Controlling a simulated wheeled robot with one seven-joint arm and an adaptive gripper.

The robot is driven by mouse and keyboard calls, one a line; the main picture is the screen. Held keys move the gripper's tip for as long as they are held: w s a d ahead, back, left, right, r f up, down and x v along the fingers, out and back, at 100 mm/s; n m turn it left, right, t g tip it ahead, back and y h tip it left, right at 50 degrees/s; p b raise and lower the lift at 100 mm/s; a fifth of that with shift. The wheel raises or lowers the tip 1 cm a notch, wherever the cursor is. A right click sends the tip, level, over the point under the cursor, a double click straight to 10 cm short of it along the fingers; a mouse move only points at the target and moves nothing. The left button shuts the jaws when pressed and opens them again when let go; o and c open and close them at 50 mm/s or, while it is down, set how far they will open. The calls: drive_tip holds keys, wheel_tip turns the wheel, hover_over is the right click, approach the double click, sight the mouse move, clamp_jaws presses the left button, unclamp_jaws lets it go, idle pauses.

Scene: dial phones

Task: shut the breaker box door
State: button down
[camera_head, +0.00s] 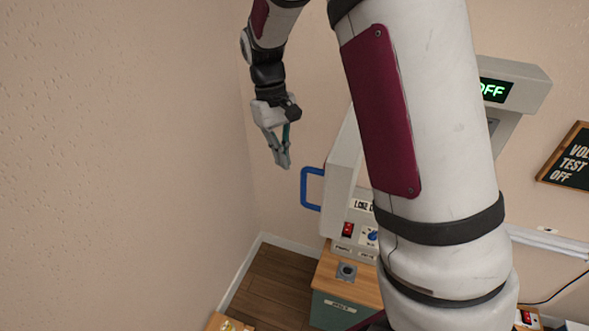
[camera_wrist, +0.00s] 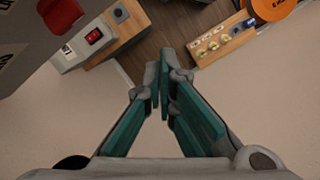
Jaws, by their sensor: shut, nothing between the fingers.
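The breaker box is mostly hidden behind my arm in the head view. A pale panel (camera_head: 343,165), which looks like its door, shows at the arm's left edge. A blue handle (camera_head: 312,188) sticks out from the panel's left side. Whether the door stands open is hard to tell. My gripper (camera_head: 284,163) is shut and empty, pointing down, left of and slightly above the blue handle and apart from it. In the wrist view its teal fingers (camera_wrist: 163,85) meet at the tips. A grey surface (camera_wrist: 45,45) fills the upper left there; I cannot tell which part it is.
A red switch (camera_head: 348,229) sits on a panel below the blue handle, above a wooden-topped green cabinet (camera_head: 333,309). A sign (camera_head: 567,160) hangs at the right. The left wall (camera_head: 120,150) is bare. A wooden block with several round pieces (camera_wrist: 222,46) lies beyond the fingers.

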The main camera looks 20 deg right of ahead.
drive_tip(key=shift+s+d+f+p, duration=0.15)
drive_tip(key=shift+s+f+p, duration=0.1)
drive_tip(key=shift+s, duration=0.5)
drive_tip(key=shift+s+d+f+p, duration=0.15)
drive_tip(key=shift+s+f+p, duration=0.1)
drive_tip(key=shift+s, duration=0.45)
drive_tip(key=shift+s+d+f+p, duration=0.15)
drive_tip(key=shift+s+f, duration=0.1)
drive_tip(key=shift+s, duration=0.5)
drive_tip(key=shift+s, duration=0.1)
